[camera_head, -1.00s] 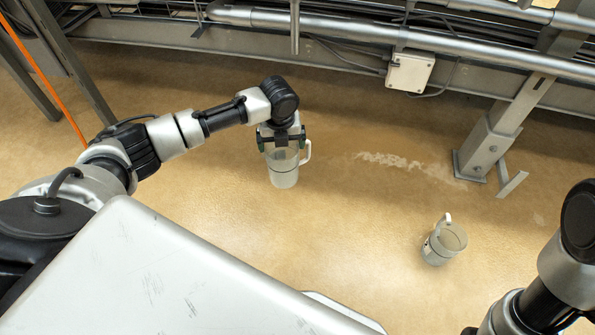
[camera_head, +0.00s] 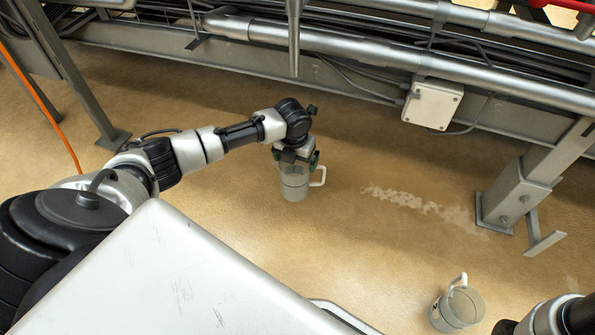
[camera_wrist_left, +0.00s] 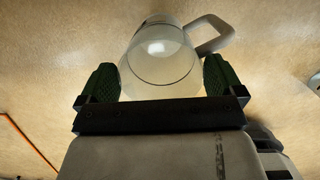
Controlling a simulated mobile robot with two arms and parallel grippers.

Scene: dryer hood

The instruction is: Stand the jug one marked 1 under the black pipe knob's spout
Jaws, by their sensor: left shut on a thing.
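My left gripper (camera_head: 296,160) is shut on a pale, see-through jug (camera_head: 294,188), gripping it near the rim. The jug is roughly upright with its handle to the right. In the left wrist view the jug (camera_wrist_left: 160,58) sits between the green finger pads. No number shows on it, and I cannot tell whether its base touches the floor. A second similar jug (camera_head: 455,308) stands at the lower right; its dark marking is too small to read. A vertical metal pipe (camera_head: 294,40), possibly the spout, hangs beyond the held jug. I cannot make out a black knob.
Metal pipes and a rail (camera_head: 350,48) run along the back, with a white box (camera_head: 433,103) on them. A metal post (camera_head: 515,195) stands at the right. The floor (camera_head: 390,250) between the jugs is clear, with a pale stain (camera_head: 415,202).

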